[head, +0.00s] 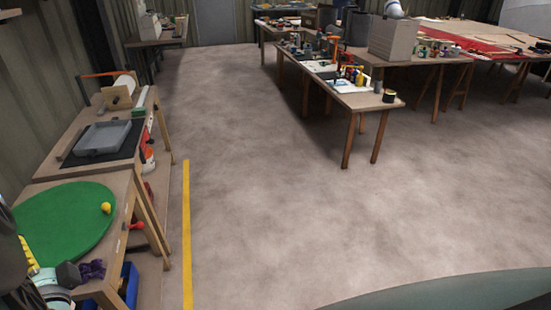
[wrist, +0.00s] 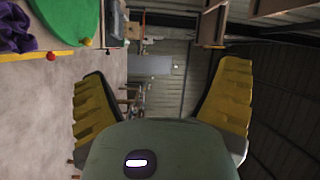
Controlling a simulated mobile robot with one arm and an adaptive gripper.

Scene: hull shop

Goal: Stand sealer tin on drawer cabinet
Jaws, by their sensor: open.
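My gripper (wrist: 165,70) is open and empty in the wrist view, its two yellow ribbed fingers wide apart with no object between them. In the head view one yellow finger shows at the lower left edge, beside the round green mat. A grey box-shaped unit (head: 392,39) on a bench at the upper right may be the drawer cabinet; its drawers cannot be made out. I cannot pick out the sealer tin for sure among the small items on the benches.
The green mat (head: 62,222) holds a yellow ball-like thing (head: 106,208); a purple cloth (head: 92,269) lies beside it. A grey tray (head: 103,137) sits further along the left bench. A cluttered bench (head: 362,103) stands across the floor (head: 255,165), which is clear between.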

